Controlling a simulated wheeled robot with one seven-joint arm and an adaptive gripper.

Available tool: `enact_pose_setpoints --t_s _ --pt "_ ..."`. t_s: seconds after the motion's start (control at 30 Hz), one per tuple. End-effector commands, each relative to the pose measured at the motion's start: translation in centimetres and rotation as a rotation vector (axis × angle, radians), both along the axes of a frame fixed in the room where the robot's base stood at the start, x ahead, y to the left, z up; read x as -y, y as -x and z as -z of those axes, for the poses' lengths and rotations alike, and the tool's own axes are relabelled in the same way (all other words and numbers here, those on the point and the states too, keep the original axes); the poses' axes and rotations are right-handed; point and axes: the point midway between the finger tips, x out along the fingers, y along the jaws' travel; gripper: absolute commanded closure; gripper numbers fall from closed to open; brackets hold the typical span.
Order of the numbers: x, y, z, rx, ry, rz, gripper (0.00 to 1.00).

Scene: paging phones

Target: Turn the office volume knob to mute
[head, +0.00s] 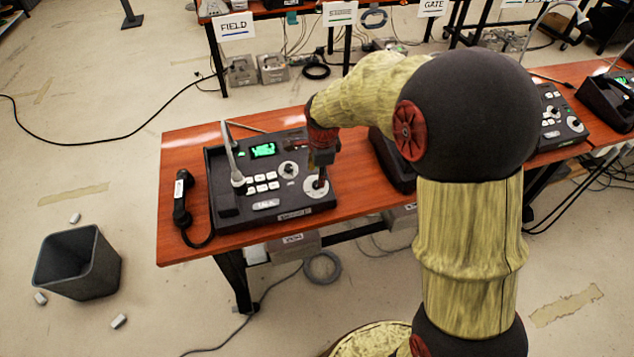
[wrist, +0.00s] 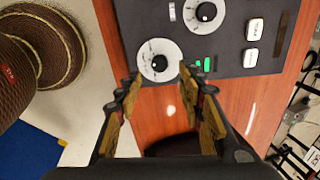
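A dark paging phone console (head: 232,212) with a green screen, white buttons and two dials stands on the wooden table. Its small label is too blurred to read as office. The lower right knob (wrist: 158,62), black on a white dial, lies just beyond my fingertips in the wrist view. The other knob (wrist: 206,12) is at the top of that view; it also shows in the head view (head: 288,169). My gripper (head: 319,181) points down over the lower right dial. In the wrist view its two fingers (wrist: 157,80) are apart, either side of the knob; contact cannot be told.
A black handset (head: 182,205) lies off the console at the table's left end. A gooseneck microphone (head: 232,155) rises from the console. Another phone unit, partly behind my arm, is to the right. A dark bin (head: 77,262) stands on the floor at left.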

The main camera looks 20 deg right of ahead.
Motion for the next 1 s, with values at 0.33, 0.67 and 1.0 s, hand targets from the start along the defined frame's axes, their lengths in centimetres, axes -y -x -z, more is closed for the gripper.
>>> enact_pose_setpoints --t_s 0.33,0.67,1.0 --pt "0.1 -1.1 5.0 -0.002 0.000 -0.001 0.62" --pt "0.1 -1.2 5.3 0.000 0.000 -0.002 0.63" --pt "0.1 -1.2 5.3 0.000 0.000 -0.002 0.83"
